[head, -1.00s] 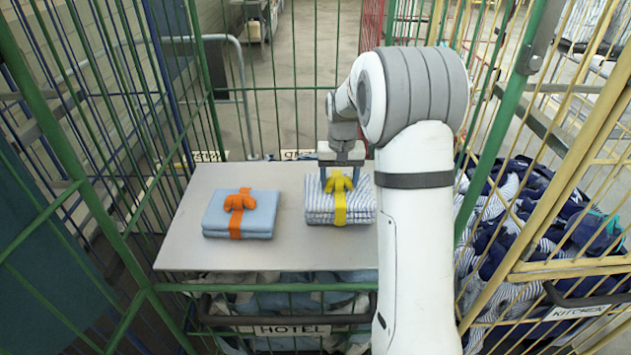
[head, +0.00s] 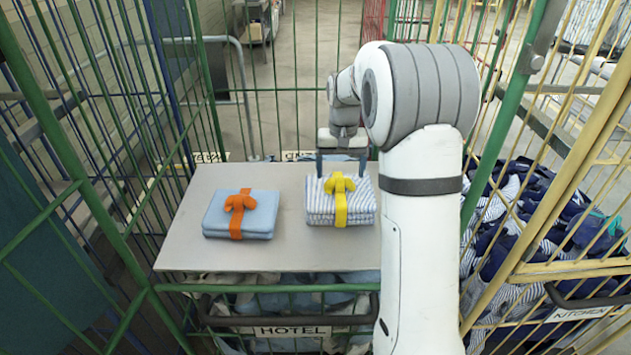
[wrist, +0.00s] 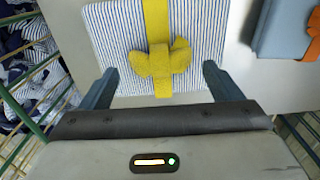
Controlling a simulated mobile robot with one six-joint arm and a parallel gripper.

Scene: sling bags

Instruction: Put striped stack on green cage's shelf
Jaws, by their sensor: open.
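The striped stack (head: 321,206), folded white and blue cloth with a yellow band and bow (head: 340,186), lies flat on the right part of the grey shelf (head: 270,258) in the green cage (head: 262,291). My gripper (head: 342,165) is open just behind the stack. In the wrist view my gripper (wrist: 158,88) has its two fingers apart at the near edge of the striped stack (wrist: 108,50), with the bow between and beyond them. Nothing is held. I cannot tell whether the fingers touch the stack.
A blue stack (head: 262,217) with an orange band lies left on the same shelf. Bare shelf separates the stacks. Cage bars surround the shelf. A yellow cage (head: 560,270) full of dark and striped cloth stands at right; a blue cage (head: 170,60) stands at left.

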